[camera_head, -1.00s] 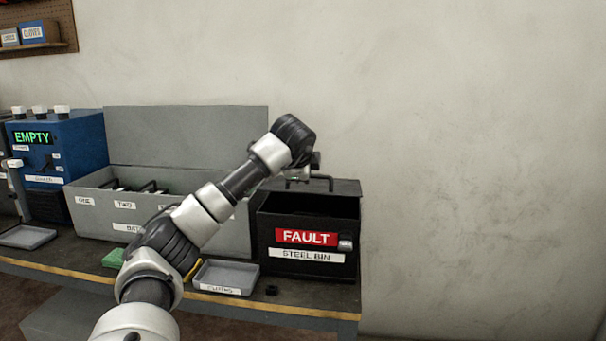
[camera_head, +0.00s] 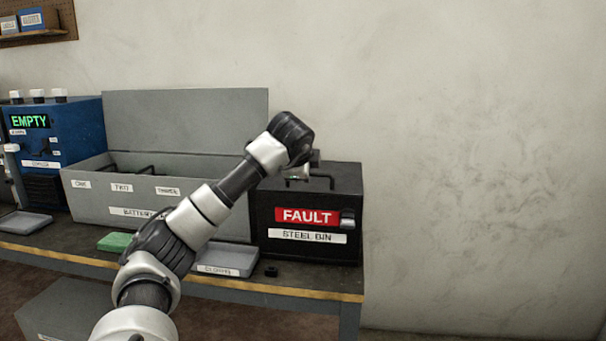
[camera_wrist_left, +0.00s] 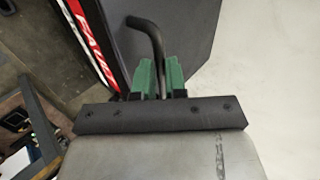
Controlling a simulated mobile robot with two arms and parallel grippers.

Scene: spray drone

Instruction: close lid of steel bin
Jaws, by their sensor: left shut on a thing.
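The black steel bin (camera_head: 308,250) stands at the right end of the bench, with a red FAULT label and a STEEL BIN label on its front. Its black lid (camera_head: 345,178) lies across the top with no visible gap at the front. A bent black handle (camera_head: 322,178) rises from the lid. My left gripper (camera_head: 298,178) is at the handle, partly hidden by its own wrist. In the left wrist view the green fingers (camera_wrist_left: 160,78) are shut on the handle (camera_wrist_left: 150,38), beside the dark lid (camera_wrist_left: 185,30). My right gripper is not in view.
A grey battery case (camera_head: 90,205) with a raised lid (camera_head: 185,120) stands left of the bin. A green block (camera_head: 114,242) and a blue EMPTY unit (camera_head: 75,135) are farther left.

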